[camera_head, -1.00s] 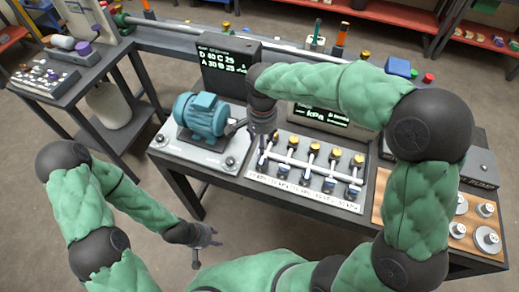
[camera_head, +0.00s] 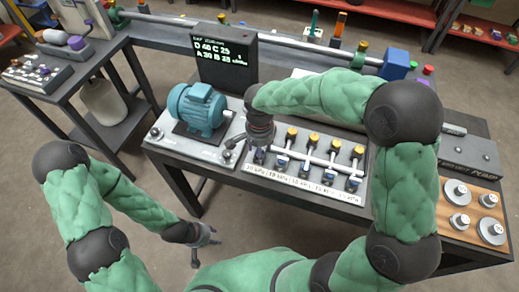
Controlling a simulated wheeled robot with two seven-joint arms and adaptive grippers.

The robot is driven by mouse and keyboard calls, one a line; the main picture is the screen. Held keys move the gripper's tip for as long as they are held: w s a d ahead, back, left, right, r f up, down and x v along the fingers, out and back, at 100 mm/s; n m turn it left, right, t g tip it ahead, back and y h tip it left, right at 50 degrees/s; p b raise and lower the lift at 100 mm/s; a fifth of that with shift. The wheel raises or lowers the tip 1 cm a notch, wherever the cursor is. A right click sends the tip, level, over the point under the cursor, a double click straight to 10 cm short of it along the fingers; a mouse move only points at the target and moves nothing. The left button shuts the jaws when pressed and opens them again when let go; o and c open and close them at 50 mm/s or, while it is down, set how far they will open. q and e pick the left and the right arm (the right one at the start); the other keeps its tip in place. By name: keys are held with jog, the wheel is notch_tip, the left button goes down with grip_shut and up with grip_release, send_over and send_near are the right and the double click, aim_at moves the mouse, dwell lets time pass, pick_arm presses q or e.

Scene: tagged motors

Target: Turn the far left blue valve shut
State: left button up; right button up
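The valve panel (camera_head: 313,183) on the bench carries a row of small blue valves with yellow-topped parts behind them. The far left blue valve (camera_head: 259,156) sits at the row's left end, partly hidden by my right gripper. My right gripper (camera_head: 256,145) points down just above and behind that valve. Its fingertips are small and dark, so I cannot tell whether they touch the valve or how far apart they are. My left gripper (camera_head: 204,244) hangs in front of the bench, open and empty, away from the panel.
A teal motor (camera_head: 198,108) stands on a grey plate left of the panel. A black display (camera_head: 226,62) rises behind it. A wooden board (camera_head: 468,229) with metal weights lies at right. My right arm hides much of the bench's back.

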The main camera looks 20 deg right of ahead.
grip_shut()
jog(key=n+p, duration=0.2)
jog(key=n, duration=0.1)
jog(key=shift+r+n, duration=0.1)
jog(key=shift+n, duration=0.2)
jog(key=n+p, duration=0.3)
jog(key=n, duration=0.2)
jog(key=n+p, duration=0.3)
jog(key=n, duration=0.2)
jog(key=shift+n, duration=0.4)
jog(key=shift+n+p, duration=1)
jog(key=shift+n, duration=0.6)
jog(key=shift+s+f+n, duration=0.1)
jog(key=shift+f+n, duration=0.1)
jog(key=shift+n, duration=0.1)
